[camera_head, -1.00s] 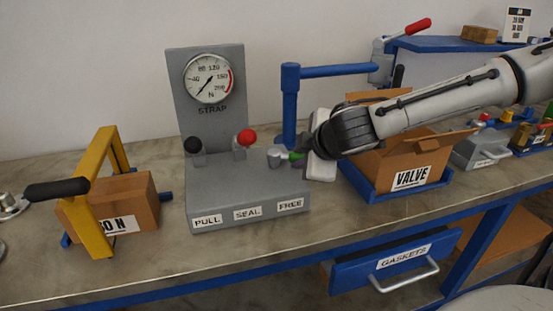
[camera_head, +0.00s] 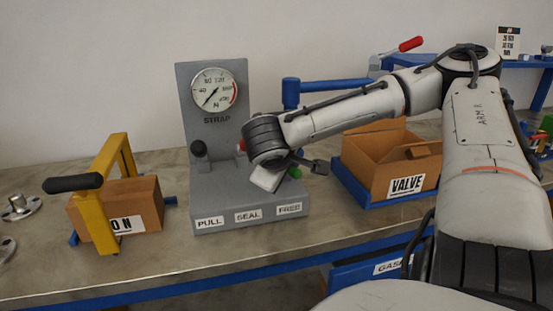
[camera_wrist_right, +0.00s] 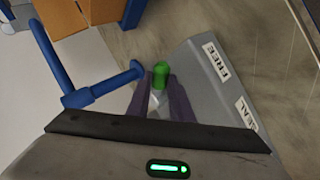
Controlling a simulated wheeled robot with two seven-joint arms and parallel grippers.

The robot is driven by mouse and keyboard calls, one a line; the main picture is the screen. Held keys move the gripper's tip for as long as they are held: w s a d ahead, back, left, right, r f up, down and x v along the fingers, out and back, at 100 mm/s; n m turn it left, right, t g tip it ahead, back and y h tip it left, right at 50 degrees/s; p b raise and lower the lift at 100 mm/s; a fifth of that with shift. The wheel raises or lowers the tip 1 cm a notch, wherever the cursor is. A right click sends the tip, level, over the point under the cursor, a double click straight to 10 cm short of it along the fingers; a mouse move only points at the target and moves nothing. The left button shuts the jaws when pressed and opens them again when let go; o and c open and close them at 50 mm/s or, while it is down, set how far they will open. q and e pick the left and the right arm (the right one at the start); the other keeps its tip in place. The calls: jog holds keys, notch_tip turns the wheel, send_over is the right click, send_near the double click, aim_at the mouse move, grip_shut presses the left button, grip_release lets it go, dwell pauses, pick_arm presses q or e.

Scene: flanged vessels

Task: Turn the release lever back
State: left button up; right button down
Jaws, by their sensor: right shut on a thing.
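The release lever has a green tip (camera_head: 295,171) and sits at the FREE label on the grey strap machine (camera_head: 218,210). My right gripper (camera_wrist_right: 160,92) is shut on the release lever; in the right wrist view its two dark fingers flank the lever's pale shaft, with the green tip (camera_wrist_right: 161,74) showing beyond them. In the head view my right wrist hangs over the machine's right side and hides the lever's base and most of the red knob (camera_head: 241,145). My left gripper is not in view.
A black knob (camera_head: 198,149) stands at the PULL side, below the dial gauge (camera_head: 213,91). A blue post with an arm (camera_head: 291,94) stands close behind my right wrist.

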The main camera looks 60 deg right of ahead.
dwell(0.3)
jog(key=c, duration=1.8)
grip_release()
jog(key=shift+c, duration=0.2)
jog(key=shift+a, duration=0.1)
jog(key=v, duration=1)
